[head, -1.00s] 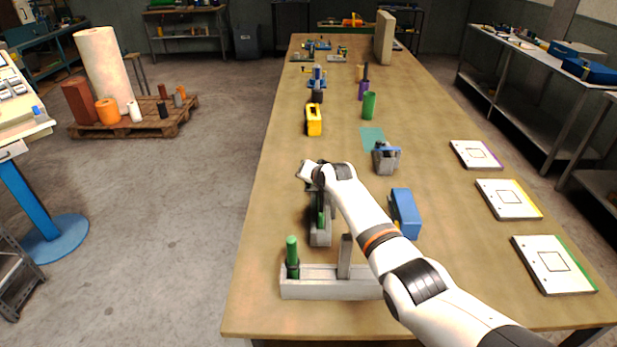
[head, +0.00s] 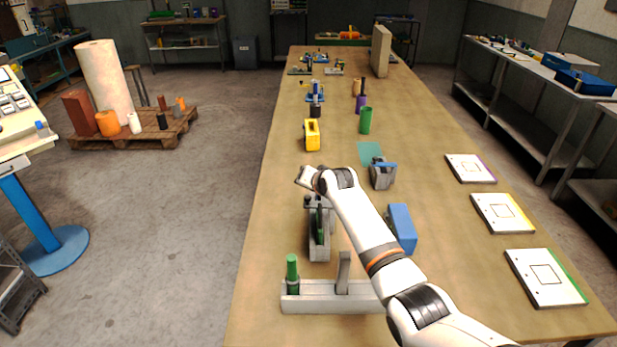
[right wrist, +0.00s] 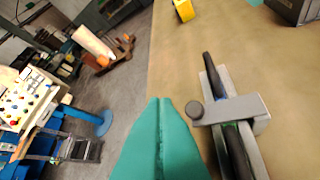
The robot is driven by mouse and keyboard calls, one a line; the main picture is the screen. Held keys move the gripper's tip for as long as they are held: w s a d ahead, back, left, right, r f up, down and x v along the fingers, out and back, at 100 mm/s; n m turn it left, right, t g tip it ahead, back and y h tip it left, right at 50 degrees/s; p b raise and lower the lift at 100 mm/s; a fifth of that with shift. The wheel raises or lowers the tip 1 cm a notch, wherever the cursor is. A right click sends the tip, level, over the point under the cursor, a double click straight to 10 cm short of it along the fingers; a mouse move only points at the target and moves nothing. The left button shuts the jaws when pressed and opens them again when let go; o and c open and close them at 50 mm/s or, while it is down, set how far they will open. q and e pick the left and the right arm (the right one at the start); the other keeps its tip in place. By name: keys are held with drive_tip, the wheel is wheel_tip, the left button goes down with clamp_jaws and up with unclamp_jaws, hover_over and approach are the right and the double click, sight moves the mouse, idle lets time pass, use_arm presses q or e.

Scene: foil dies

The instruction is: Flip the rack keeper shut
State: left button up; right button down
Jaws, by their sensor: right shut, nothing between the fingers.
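A pale grey rack (head: 325,297) lies near the table's front edge. A green-topped roller (head: 292,270) stands at its left end, and a flat grey bar (head: 343,272) stands upright on it. Beyond it is a grey channel-shaped holder (head: 319,250) with a dark and green rod lying in it. In the right wrist view a grey crossbar (right wrist: 235,108) with a round knob (right wrist: 195,109) lies across this holder. I cannot tell which bar is the keeper. My right gripper (right wrist: 160,101) has its teal fingers shut and empty, left of the knob and apart from it. My left gripper is out of view.
A blue block (head: 402,228) stands right of the holder, close to my right arm. A grey and blue device (head: 382,175) and a yellow block (head: 312,135) are farther back. White pads (head: 545,277) lie along the right. The table's left strip is clear.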

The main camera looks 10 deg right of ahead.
drive_tip(key=a+b+v, duration=0.1)
drive_tip(key=v, duration=0.5)
drive_tip(key=shift+a+r, duration=0.45)
drive_tip(key=shift+r, duration=0.1)
drive_tip(key=shift+s, duration=0.15)
